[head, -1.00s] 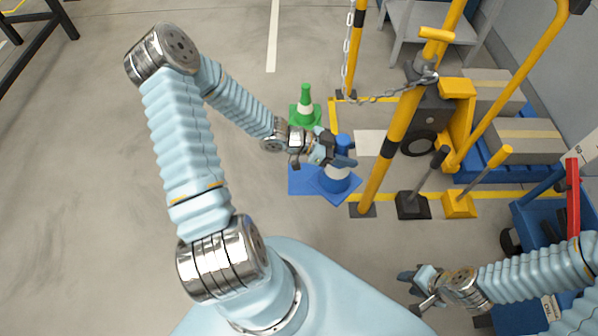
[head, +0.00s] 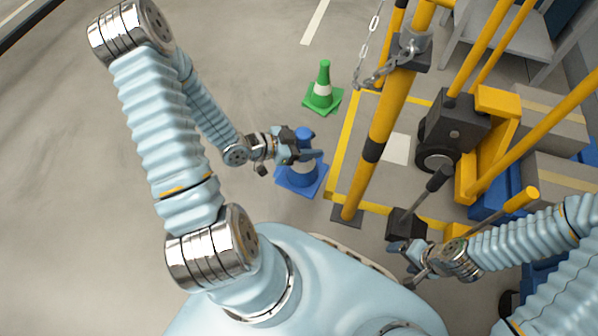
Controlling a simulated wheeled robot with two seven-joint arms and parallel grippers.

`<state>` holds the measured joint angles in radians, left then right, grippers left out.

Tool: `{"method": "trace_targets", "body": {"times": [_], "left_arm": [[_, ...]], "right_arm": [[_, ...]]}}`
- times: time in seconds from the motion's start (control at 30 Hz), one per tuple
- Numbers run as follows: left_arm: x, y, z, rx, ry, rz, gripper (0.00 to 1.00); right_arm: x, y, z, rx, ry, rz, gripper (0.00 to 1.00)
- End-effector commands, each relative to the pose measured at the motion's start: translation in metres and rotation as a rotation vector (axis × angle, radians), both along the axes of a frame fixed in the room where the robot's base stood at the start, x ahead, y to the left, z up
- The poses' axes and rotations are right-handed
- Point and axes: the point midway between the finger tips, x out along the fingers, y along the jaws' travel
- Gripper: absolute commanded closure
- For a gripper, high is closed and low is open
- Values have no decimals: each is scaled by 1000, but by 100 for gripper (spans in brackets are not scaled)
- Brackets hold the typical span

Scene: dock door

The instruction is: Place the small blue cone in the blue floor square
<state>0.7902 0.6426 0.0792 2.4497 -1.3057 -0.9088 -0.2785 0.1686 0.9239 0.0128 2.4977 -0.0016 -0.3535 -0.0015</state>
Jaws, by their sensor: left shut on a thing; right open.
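The small blue cone (head: 303,174), with a white band and a square blue base, is upright just left of the yellow post's foot. My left gripper (head: 304,149) is shut around its upper part, hiding some of the band. A blue patch shows under and around the cone. I cannot tell the blue floor square apart from the cone's base here, nor whether the base touches the floor. My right gripper (head: 405,266) is open and empty at the lower right, close to a black block with a handle.
A green cone (head: 322,93) stands beyond the blue cone. A yellow post (head: 378,125) with a chain (head: 375,77) rises just right of it. A hand truck, boxes (head: 555,115) and a grey table (head: 500,38) crowd the right. The floor at left is clear.

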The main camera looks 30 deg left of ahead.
Motion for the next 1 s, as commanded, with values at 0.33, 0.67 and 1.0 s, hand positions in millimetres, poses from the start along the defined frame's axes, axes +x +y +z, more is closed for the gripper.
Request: {"method": "trace_targets", "body": {"times": [0.33,0.67,1.0], "left_arm": [[-13,30,-36,1,-4,158,100],[34,48,-59,0,-4,158,100],[86,68,-100,-1,-2,158,100]], "right_arm": [[1,-2,-39,-1,1,-4,23],[1,-2,-47,-1,-2,-5,23],[2,-2,-63,-2,-5,-7,23]]}}
